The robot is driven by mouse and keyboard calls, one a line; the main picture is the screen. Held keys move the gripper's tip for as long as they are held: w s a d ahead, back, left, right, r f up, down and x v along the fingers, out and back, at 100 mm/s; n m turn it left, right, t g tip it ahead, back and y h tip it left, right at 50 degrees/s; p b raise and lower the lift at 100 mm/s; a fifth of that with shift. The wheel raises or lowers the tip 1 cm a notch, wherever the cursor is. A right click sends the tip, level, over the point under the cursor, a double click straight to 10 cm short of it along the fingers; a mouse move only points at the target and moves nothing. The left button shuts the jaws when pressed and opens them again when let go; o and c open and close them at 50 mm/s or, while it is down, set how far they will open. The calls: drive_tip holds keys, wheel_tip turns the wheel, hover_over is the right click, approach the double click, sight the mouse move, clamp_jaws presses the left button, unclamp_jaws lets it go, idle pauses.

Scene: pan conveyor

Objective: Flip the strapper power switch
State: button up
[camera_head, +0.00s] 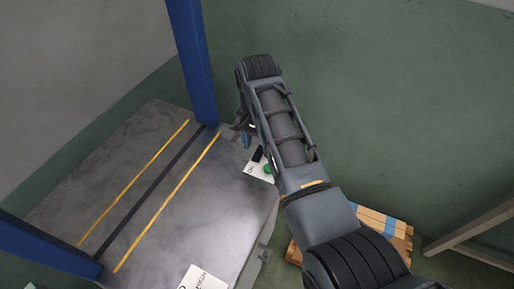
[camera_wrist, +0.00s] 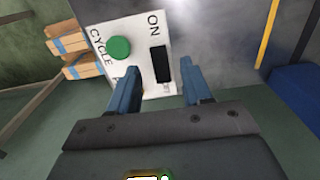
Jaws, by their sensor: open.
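The strapper's white control panel (camera_head: 255,172) is at the right edge of its metal top. It also shows in the wrist view (camera_wrist: 136,36), with a black rocker switch (camera_wrist: 161,64) beside the word ON and a round green button (camera_wrist: 118,48) beside CYCLE. In the head view the switch (camera_head: 257,154) is partly visible next to my arm. My gripper (camera_wrist: 159,75) is open and empty, its blue fingers pointing at the panel. The switch appears between the fingertips in the wrist view; I cannot tell whether they touch it. The lettering at the panel's lower edge is partly hidden by a finger.
The strapper's metal top (camera_head: 190,225) has two yellow lines and a dark slot. A blue post (camera_head: 192,60) rises close to my gripper. A second printed panel (camera_head: 203,280) is at the front edge.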

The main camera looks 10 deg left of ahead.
sight(257, 156)
drive_tip(key=shift+f, duration=1.5)
drive_tip(key=shift+c, duration=0.2)
clamp_jaws()
